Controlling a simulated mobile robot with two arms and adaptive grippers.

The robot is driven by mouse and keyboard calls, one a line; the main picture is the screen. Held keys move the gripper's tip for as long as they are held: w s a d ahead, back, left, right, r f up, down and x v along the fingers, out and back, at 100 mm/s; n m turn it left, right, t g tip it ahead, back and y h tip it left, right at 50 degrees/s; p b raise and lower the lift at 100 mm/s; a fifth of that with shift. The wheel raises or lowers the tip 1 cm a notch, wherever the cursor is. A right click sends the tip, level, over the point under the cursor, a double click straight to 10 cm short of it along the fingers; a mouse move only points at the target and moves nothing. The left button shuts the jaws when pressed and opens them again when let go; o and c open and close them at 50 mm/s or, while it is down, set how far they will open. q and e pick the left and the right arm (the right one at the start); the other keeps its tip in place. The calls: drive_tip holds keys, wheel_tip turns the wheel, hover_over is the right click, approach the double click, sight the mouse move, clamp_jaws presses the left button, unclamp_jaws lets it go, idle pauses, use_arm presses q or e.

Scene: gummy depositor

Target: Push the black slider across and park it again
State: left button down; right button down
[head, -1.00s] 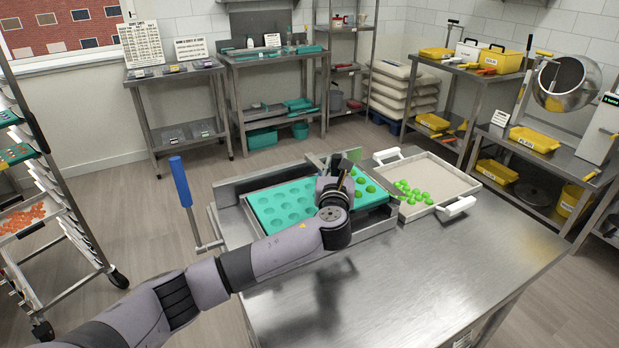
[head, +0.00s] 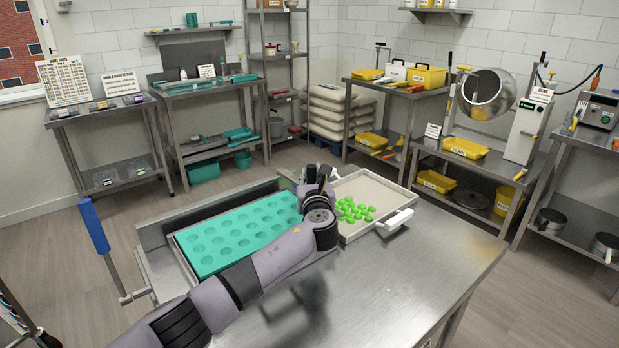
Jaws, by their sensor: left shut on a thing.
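The teal mould (head: 228,236), with rows of round cavities, lies in a metal frame (head: 160,262) on the steel table. My left gripper (head: 318,176) is at the right end of the mould, beside the pale tray. It is shut on the black slider, which is mostly hidden behind the gripper and wrist. The visible cavities look empty. Green gummies (head: 355,209) lie loose in the pale tray (head: 370,187) to the right. My right gripper is not in view.
A blue-handled lever (head: 95,227) stands at the frame's left end. White handles (head: 395,220) stick out from the pale tray. The table's front right surface (head: 430,265) is clear. Shelves with yellow bins (head: 466,148) stand behind.

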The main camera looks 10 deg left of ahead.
use_arm(q)
drive_tip(key=c, duration=1.4)
unclamp_jaws()
drive_tip(key=shift+c, duration=0.2)
drive_tip(key=v, duration=1.2)
